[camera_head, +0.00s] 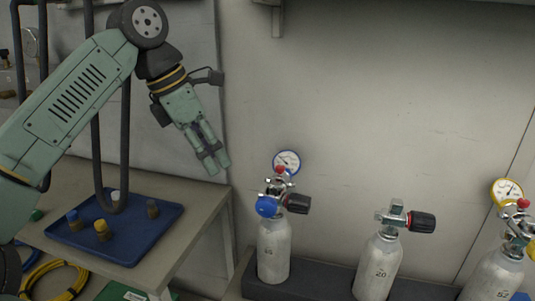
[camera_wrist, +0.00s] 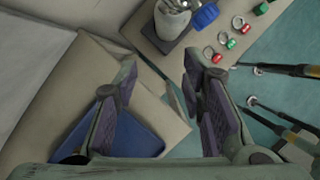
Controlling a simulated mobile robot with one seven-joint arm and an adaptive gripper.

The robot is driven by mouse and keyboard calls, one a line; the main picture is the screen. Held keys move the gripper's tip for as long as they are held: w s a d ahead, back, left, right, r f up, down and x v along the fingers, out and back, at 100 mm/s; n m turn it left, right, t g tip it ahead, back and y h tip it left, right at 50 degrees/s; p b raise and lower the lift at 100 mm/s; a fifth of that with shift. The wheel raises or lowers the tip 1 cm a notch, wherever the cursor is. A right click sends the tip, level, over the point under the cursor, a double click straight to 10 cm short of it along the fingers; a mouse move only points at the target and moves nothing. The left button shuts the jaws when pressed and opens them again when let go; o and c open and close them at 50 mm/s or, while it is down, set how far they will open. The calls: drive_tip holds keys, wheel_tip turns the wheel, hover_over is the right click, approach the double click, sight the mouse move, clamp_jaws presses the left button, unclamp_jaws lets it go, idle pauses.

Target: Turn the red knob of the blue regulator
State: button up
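The blue regulator, with a blue-rimmed gauge (camera_head: 287,162), sits on top of the left grey cylinder (camera_head: 273,250) in the head view. Its small red knob (camera_head: 280,170) shows just below the gauge, with a blue round cap (camera_head: 267,206) and a black handwheel (camera_head: 298,203) lower down. My gripper (camera_head: 216,170) is left of the regulator, apart from it, pointing down. In the wrist view my gripper (camera_wrist: 160,68) has its fingers spread with nothing between them. A cylinder (camera_wrist: 170,22) and a blue part (camera_wrist: 206,15) show beyond the fingertips there; the red knob cannot be made out.
A middle cylinder (camera_head: 378,264) has a bare valve. A right cylinder carries a yellow-rimmed gauge (camera_head: 507,191) and another red knob (camera_head: 523,204). A blue tray (camera_head: 128,246) with small fittings lies on the table at left. Rings with red and green tags (camera_wrist: 232,43) lie near the cylinder.

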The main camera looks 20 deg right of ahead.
drive_tip(key=p, duration=0.3)
approach(280, 167)
drive_tip(key=x, duration=0.6)
drive_tip(key=shift+w+d+f, duration=0.1)
drive_tip(key=shift+f, duration=0.15)
drive_tip(key=shift+d+f, duration=0.2)
drive_tip(key=shift+f, duration=0.35)
drive_tip(key=shift+c, duration=0.3)
clamp_jaws()
